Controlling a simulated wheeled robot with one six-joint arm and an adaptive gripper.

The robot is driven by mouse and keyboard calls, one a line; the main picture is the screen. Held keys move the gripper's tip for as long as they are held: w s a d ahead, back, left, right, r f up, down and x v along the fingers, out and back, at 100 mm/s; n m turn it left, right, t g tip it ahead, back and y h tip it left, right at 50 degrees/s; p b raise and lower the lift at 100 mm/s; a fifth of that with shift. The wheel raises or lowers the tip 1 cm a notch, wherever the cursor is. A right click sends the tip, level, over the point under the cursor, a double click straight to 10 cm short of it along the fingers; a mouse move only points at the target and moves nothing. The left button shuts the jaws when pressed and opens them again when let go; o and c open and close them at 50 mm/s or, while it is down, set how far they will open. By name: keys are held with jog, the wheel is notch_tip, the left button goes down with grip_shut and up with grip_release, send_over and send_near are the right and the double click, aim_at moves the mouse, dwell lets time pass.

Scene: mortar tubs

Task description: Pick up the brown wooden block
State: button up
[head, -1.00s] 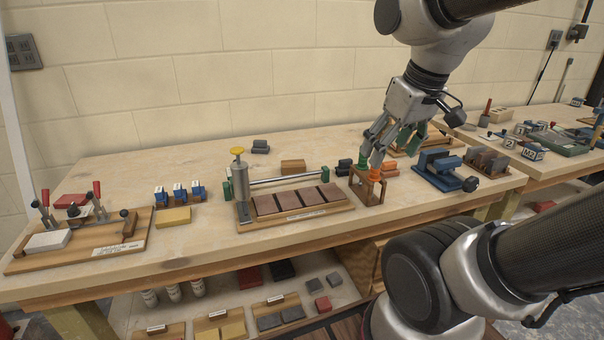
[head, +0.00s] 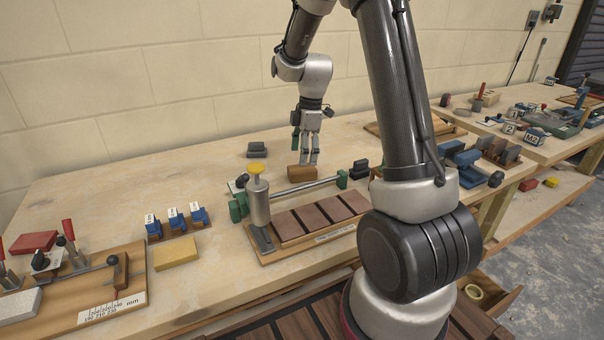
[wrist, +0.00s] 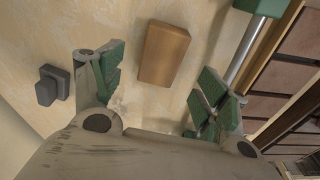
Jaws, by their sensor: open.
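The brown wooden block (head: 301,172) lies on the workbench behind the metal rod of the tile fixture. In the wrist view the block (wrist: 164,53) lies ahead of and between the two green-padded fingers, apart from both. My gripper (head: 311,160) points down close to the block in the head view, with its fingertips overlapping the block's right end in the picture. In the wrist view my gripper (wrist: 160,85) is open and empty, its fingers spread wider than the block.
The tile fixture (head: 330,235) with its rod (head: 300,186) and yellow-topped post (head: 258,200) stands in front of the block. Dark grey blocks (head: 257,150) lie behind and to the left, also in the wrist view (wrist: 53,85). Bare benchtop lies left of the block.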

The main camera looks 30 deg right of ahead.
aim_at(302, 168)
jog(key=f, duration=0.5)
jog(key=shift+a+f, duration=0.3)
jog(key=shift+f, duration=0.1)
jog(key=shift+f, duration=0.25)
jog(key=c, duration=1.2)
